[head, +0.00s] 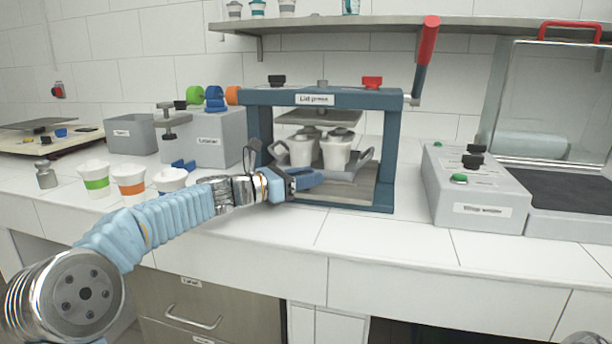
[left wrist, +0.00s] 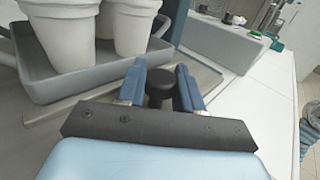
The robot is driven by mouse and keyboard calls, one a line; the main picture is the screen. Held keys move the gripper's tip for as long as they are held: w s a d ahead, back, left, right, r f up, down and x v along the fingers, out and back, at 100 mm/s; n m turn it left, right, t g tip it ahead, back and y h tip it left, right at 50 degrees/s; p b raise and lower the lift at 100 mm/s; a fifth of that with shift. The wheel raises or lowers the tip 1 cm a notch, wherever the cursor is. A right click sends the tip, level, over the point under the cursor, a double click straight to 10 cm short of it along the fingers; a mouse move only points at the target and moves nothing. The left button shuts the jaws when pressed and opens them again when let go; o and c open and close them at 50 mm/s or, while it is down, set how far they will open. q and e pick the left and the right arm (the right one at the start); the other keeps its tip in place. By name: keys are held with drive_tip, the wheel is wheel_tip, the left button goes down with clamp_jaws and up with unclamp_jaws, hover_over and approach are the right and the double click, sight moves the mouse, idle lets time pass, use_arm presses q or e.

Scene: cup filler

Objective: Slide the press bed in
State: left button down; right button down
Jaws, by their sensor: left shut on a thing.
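The blue lid press (head: 383,150) stands on the counter, with its upper plate (head: 318,117) raised above the cups. The flat grey press bed (head: 335,194) is low in the frame. A grey tray (head: 365,158) with raised handles rests over it and holds white cups (head: 302,152). The tray (left wrist: 75,85) and cups (left wrist: 132,28) also show in the left wrist view. My left gripper (head: 305,182) is at the front of the press. Its blue fingers are shut on a black knob (left wrist: 160,84) at the bed's front. My right gripper is not in view.
A grey control box (head: 470,192) stands to the right. The press lever (head: 427,60) rises at its right side. The counter in front of the press is clear.

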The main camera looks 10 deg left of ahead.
use_arm(q)
drive_tip(key=shift+w+a+r, duration=0.1)
drive_tip(key=shift+r, duration=0.05)
drive_tip(key=c, duration=0.8)
unclamp_jaws()
drive_tip(key=shift+w, duration=0.1)
drive_tip(key=b+v, duration=0.2)
drive_tip(key=v, duration=1.1)
drive_tip(key=shift+s+a, duration=0.25)
drive_tip(key=shift+s, duration=0.1)
